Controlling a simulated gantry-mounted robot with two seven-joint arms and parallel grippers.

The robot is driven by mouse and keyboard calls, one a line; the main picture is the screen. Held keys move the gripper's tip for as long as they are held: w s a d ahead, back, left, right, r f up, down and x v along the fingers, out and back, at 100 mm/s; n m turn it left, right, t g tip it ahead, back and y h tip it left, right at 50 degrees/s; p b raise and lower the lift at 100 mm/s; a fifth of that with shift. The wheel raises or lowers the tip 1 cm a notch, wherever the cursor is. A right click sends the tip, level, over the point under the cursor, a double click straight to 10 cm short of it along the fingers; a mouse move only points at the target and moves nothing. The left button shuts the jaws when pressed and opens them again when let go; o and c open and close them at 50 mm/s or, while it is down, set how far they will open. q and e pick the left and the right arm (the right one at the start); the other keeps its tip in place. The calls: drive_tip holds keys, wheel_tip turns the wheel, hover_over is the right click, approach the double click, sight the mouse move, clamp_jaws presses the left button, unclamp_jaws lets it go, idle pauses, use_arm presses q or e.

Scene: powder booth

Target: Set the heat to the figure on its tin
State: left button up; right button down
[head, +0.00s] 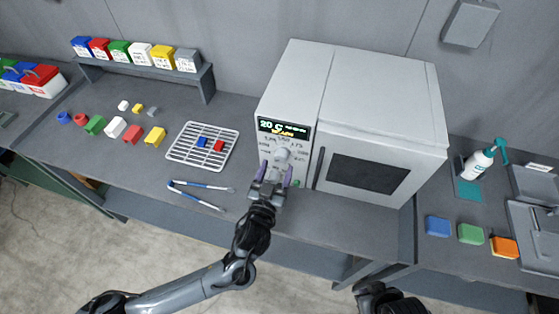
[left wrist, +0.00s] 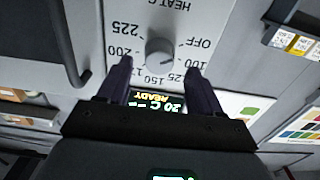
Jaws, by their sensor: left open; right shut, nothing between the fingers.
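The oven (head: 375,130) has a control panel with a lit display (head: 284,128) reading 20 C, also READY in the left wrist view (left wrist: 157,103). Below the display is the round grey heat knob (left wrist: 160,52), ringed by OFF, 100 and further figures to 225; I cannot clearly read its pointer. My left gripper (head: 275,174) is open at the panel, its fingertips (left wrist: 158,68) either side of the knob, not closed on it. Six coloured tins (head: 140,53) stand on a shelf, labels too small to read. My right gripper (head: 370,291) is shut, low in the head view.
A wire rack (head: 184,158) holds a blue piece (head: 201,142) and a red piece (head: 218,146). Tongs (head: 203,186) lie in front of it. Several coloured pieces lie left of the rack. A spray bottle (head: 478,163) and coloured blocks (head: 470,233) are right of the oven.

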sight(280, 161)
use_arm(q)
drive_tip(key=shift+x, duration=1.85)
drive_tip(key=c, duration=1.1)
drive_tip(key=shift+o, duration=0.2)
